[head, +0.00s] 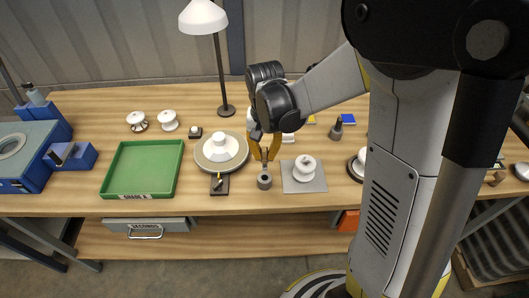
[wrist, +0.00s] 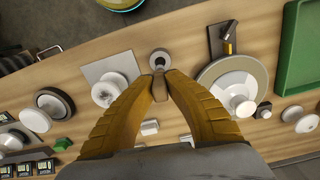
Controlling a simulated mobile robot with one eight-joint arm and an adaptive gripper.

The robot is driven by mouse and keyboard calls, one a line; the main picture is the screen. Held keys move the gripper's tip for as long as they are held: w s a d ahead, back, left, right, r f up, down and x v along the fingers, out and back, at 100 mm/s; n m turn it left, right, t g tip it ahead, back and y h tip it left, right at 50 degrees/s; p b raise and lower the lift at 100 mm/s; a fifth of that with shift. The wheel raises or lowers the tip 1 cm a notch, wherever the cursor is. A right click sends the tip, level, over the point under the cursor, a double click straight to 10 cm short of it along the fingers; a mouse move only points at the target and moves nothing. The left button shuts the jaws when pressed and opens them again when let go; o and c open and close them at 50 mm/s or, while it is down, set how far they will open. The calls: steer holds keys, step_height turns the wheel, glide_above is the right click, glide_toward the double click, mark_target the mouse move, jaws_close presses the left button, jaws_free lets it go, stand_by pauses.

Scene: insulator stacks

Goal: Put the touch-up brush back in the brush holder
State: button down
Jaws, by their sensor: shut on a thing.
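My gripper (head: 264,160) points down over the front part of the bench, just above a small round grey holder (head: 264,182). Its yellow fingers are closed on the touch-up brush, which shows as a narrow brownish piece (wrist: 159,88) between the fingertips in the wrist view. The fingers hide most of the brush. The holder's ring (wrist: 160,58) shows just beyond the fingertips there, with a dark centre. I cannot tell whether the brush's lower end is inside the holder or above it.
Left of the holder are a dark block with a yellow piece (head: 219,184) and a round turntable (head: 205,160) carrying a white insulator. Right is a grey mat (head: 290,185) with a white insulator (head: 305,166). A green tray (head: 143,170) lies further left. A lamp (head: 204,17) stands behind.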

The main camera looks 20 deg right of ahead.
mark_target(265, 149)
steer(key=shift+f+b, duration=1.2)
steer(key=shift+f, duration=0.6)
steer(key=shift+f+b, duration=2.5)
steer(key=shift+f, duration=0.1)
steer(key=c, duration=1.4)
jaws_free()
steer(key=shift+r, duration=0.1)
steer(key=shift+c, duration=0.2)
steer(key=shift+r, duration=0.1)
step_height(265, 149, up, 12)
steer(key=shift+f, duration=0.1)
